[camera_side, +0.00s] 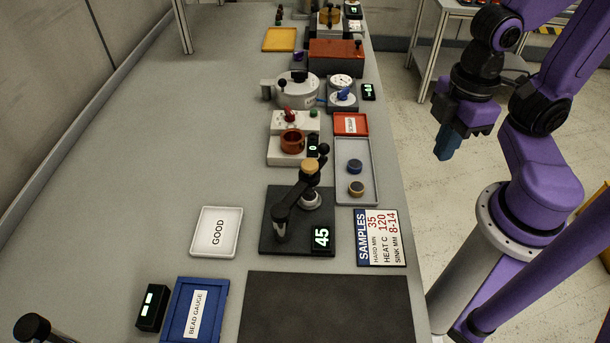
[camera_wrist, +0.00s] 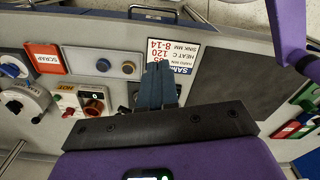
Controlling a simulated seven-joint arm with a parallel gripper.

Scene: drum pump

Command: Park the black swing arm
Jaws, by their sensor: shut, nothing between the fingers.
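The black swing arm (camera_side: 292,202) stands on a dark square base (camera_side: 268,240) in the side view. It reaches from a black post at the front left of the base toward a tan-topped part (camera_side: 310,166) over a silver round piece (camera_side: 311,199). A black ball knob (camera_side: 323,149) shows at its far end. A display on the base reads 45. My gripper (camera_side: 444,155) is shut and empty, off the bench's right side, well apart from the arm. In the wrist view its blue fingers (camera_wrist: 160,82) are together and hide most of that station.
A grey tray (camera_side: 368,190) with two round samples and a SAMPLES card (camera_side: 381,238) lie right of the station. A white GOOD tray (camera_side: 217,232) lies left. A dark mat (camera_side: 325,308) is in front. A hot plate unit (camera_side: 287,155) and red scrap tray (camera_side: 351,124) stand behind.

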